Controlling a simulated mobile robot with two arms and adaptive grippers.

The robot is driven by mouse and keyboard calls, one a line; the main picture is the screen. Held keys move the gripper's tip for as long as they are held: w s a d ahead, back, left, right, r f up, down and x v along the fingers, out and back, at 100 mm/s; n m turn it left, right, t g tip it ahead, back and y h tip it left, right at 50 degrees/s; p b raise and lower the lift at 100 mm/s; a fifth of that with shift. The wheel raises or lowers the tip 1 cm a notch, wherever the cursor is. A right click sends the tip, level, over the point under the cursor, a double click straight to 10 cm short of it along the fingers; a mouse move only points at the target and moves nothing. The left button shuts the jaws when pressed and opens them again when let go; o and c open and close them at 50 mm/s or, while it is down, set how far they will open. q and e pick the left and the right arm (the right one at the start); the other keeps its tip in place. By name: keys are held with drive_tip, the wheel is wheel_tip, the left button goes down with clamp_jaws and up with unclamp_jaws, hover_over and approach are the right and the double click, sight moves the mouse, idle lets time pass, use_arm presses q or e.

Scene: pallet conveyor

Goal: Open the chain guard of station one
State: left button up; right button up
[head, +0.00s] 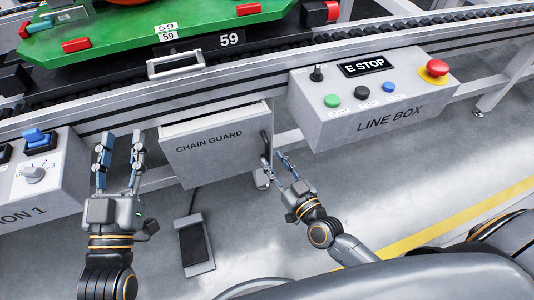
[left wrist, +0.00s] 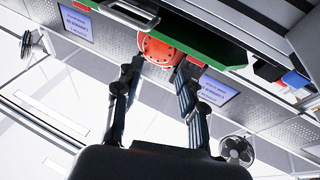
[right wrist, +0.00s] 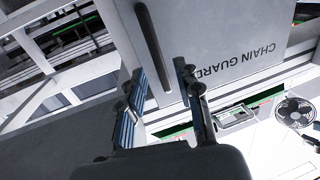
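The chain guard (head: 212,150) is a light grey panel with its name on it, hanging under the conveyor's front rail. It appears shut. Its dark upright bar handle (right wrist: 153,45) is near its right edge in the head view. My right gripper (head: 274,164) is open at the handle's lower end. In the right wrist view the handle's end appears between the spread fingertips, not clasped; I cannot tell how deep it sits. My left gripper (head: 119,150) is open and empty, left of the guard, fingers pointing up towards the conveyor.
The station one box (head: 40,175) with a blue switch and knob is at the left. The line box (head: 372,112) with its red E STOP button is right of the guard. A green pallet (head: 190,32) sits on the conveyor above. A black foot pedal (head: 193,244) lies below.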

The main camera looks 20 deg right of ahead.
sight(267, 152)
drive_tip(key=shift+b+x, duration=0.3)
drive_tip(key=shift+x, duration=1.9)
use_arm(q)
drive_tip(key=r+t, duration=0.1)
drive_tip(key=s+r+t+h, duration=0.1)
drive_tip(key=r, duration=0.1)
drive_tip(key=shift+s+r, duration=0.15)
drive_tip(key=shift+r, duration=0.05)
use_arm(e)
drive_tip(key=shift+c, duration=0.2)
clamp_jaws()
